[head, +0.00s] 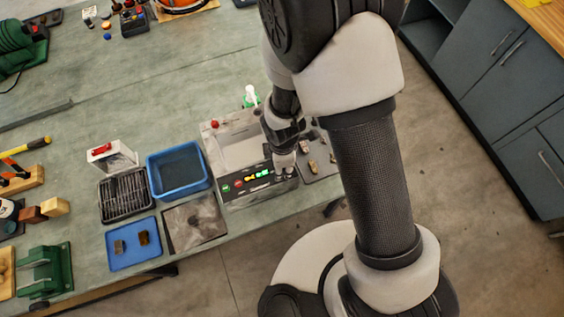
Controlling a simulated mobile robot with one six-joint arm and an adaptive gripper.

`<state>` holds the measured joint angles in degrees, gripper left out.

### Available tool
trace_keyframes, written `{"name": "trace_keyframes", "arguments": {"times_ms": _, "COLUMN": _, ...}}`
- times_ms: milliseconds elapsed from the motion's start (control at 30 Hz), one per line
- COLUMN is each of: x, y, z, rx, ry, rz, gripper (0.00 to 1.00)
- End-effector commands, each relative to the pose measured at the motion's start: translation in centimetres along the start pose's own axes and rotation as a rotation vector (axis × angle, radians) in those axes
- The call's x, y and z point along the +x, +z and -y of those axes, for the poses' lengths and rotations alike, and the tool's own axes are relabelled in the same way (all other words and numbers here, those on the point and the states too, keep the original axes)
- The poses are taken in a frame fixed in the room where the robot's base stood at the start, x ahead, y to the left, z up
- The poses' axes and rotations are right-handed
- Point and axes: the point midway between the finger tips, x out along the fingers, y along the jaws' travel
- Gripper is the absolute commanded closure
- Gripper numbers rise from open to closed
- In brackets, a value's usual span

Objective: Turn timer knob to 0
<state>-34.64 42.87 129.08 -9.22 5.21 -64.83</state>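The machine (238,150) is a pale box with a dark control panel (236,188) along its front edge. The panel carries a green button, a red button and lit green and yellow digits too small to read. My gripper (285,170) points down over the right end of this panel. It covers that end, so the timer knob and its setting cannot be made out. Whether my gripper touches the knob, and whether its fingers are open or shut, cannot be told from this view.
A blue bin (178,171), a black rack (126,196), a blue tray (134,244) and a dark flat plate (195,222) sit left of the machine. A grey tray (318,163) with several brownish pieces lies at its right.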

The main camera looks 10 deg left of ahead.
Motion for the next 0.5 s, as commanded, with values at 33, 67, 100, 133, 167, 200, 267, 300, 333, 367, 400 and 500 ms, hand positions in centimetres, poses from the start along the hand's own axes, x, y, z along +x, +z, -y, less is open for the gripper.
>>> {"name": "trace_keyframes", "arguments": {"times_ms": 33, "x": 0.0, "y": 0.0, "z": 0.0, "rx": 0.000, "ry": 0.000, "rz": 0.000, "gripper": 0.54}}
{"name": "trace_keyframes", "arguments": {"times_ms": 67, "x": 0.0, "y": 0.0, "z": 0.0, "rx": 0.000, "ry": 0.000, "rz": 0.000, "gripper": 0.54}}
{"name": "trace_keyframes", "arguments": {"times_ms": 100, "x": 0.0, "y": 0.0, "z": 0.0, "rx": 0.000, "ry": 0.000, "rz": 0.000, "gripper": 0.54}}
{"name": "trace_keyframes", "arguments": {"times_ms": 133, "x": 0.0, "y": 0.0, "z": 0.0, "rx": 0.000, "ry": 0.000, "rz": 0.000, "gripper": 0.54}}
{"name": "trace_keyframes", "arguments": {"times_ms": 167, "x": 0.0, "y": 0.0, "z": 0.0, "rx": 0.000, "ry": 0.000, "rz": 0.000, "gripper": 0.54}}
{"name": "trace_keyframes", "arguments": {"times_ms": 200, "x": 0.0, "y": 0.0, "z": 0.0, "rx": 0.000, "ry": 0.000, "rz": 0.000, "gripper": 0.54}}
{"name": "trace_keyframes", "arguments": {"times_ms": 267, "x": 0.0, "y": 0.0, "z": 0.0, "rx": 0.000, "ry": 0.000, "rz": 0.000, "gripper": 0.54}}
{"name": "trace_keyframes", "arguments": {"times_ms": 300, "x": -0.1, "y": 0.0, "z": 0.0, "rx": 0.000, "ry": 0.000, "rz": 0.000, "gripper": 0.54}}
{"name": "trace_keyframes", "arguments": {"times_ms": 333, "x": -0.1, "y": 0.0, "z": 0.0, "rx": 0.000, "ry": 0.001, "rz": 0.000, "gripper": 0.54}}
{"name": "trace_keyframes", "arguments": {"times_ms": 367, "x": -0.3, "y": 0.0, "z": -0.1, "rx": 0.000, "ry": 0.001, "rz": 0.000, "gripper": 0.54}}
{"name": "trace_keyframes", "arguments": {"times_ms": 400, "x": -0.6, "y": 0.0, "z": -0.1, "rx": 0.000, "ry": 0.002, "rz": 0.000, "gripper": 0.54}}
{"name": "trace_keyframes", "arguments": {"times_ms": 500, "x": -1.9, "y": 0.0, "z": -0.2, "rx": 0.001, "ry": 0.006, "rz": 0.000, "gripper": 0.54}}
